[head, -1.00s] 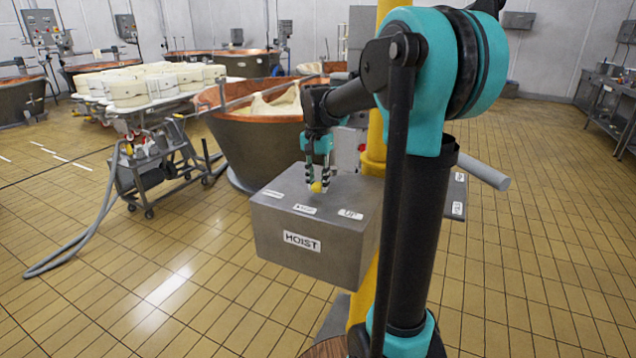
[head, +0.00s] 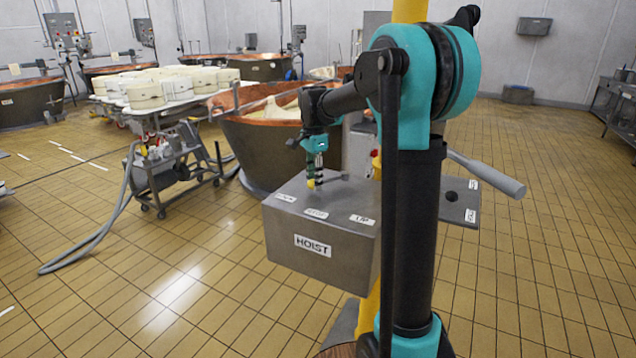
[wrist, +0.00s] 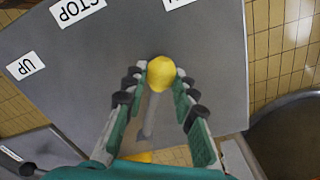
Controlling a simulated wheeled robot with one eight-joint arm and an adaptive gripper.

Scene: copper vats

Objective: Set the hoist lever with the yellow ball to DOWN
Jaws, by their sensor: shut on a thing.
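The yellow ball (wrist: 161,73) tops a grey lever (wrist: 150,118) that rises from the grey HOIST box (head: 320,256). My gripper (wrist: 160,88) is shut on the ball, with a finger on each side of it. In the head view, my gripper (head: 312,180) is over the box top, and the ball (head: 311,183) shows at its tips. The top bears the labels DOWN (head: 286,197), STOP (head: 316,213) and UP (head: 362,219). In the wrist view, the lever points towards the cut-off label right of STOP (wrist: 77,8). My fingers hide part of the lever.
A yellow post (head: 370,300) stands by the box. A second grey panel (head: 458,202) with a grey handle (head: 487,174) is to the right. A copper vat (head: 265,145) and a cheese table (head: 160,105) are behind.

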